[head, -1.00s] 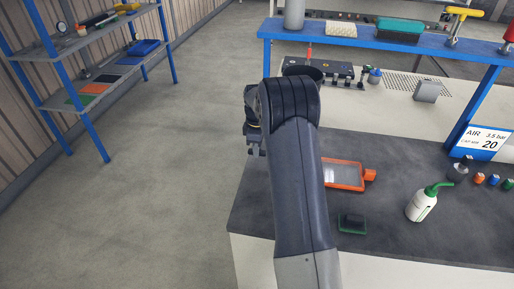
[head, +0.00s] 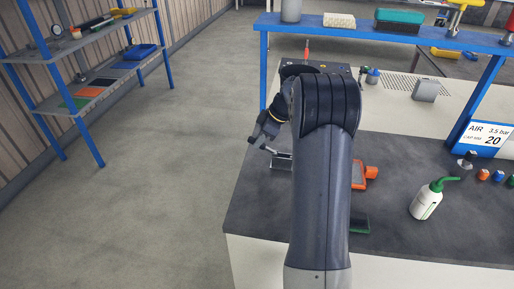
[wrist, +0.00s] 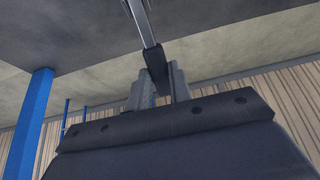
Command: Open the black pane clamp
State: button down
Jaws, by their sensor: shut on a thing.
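My gripper (head: 260,140) is at the left edge of the dark bench top, left of my arm and tilted down. In the wrist view my gripper (wrist: 158,82) is shut on a black grip at the end of a thin metal bar. This looks like the handle of the black pane clamp (wrist: 154,60). The bar runs up out of the wrist view. In the head view a small metal part of the clamp (head: 282,162) shows on the bench beside the fingers. The rest of the clamp is hidden or too small to tell.
An orange frame (head: 359,178) and a dark green block (head: 361,226) are partly behind my arm. A white bottle with a green spout (head: 427,200) stands to the right. A blue shelf (head: 390,33) spans the back. Open floor lies left of the bench.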

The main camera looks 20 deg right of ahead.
jog(key=shift+s+d+r+t+y+b, duration=0.35)
jog(key=shift+d+r+t+y+b, duration=0.2)
jog(key=shift+y+b, duration=0.6)
jog(key=c, duration=1.3)
grip_release()
jog(key=v, duration=1)
jog(key=shift+s+d+r, duration=0.1)
jog(key=shift+s+r, duration=0.15)
jog(key=shift+r, duration=0.05)
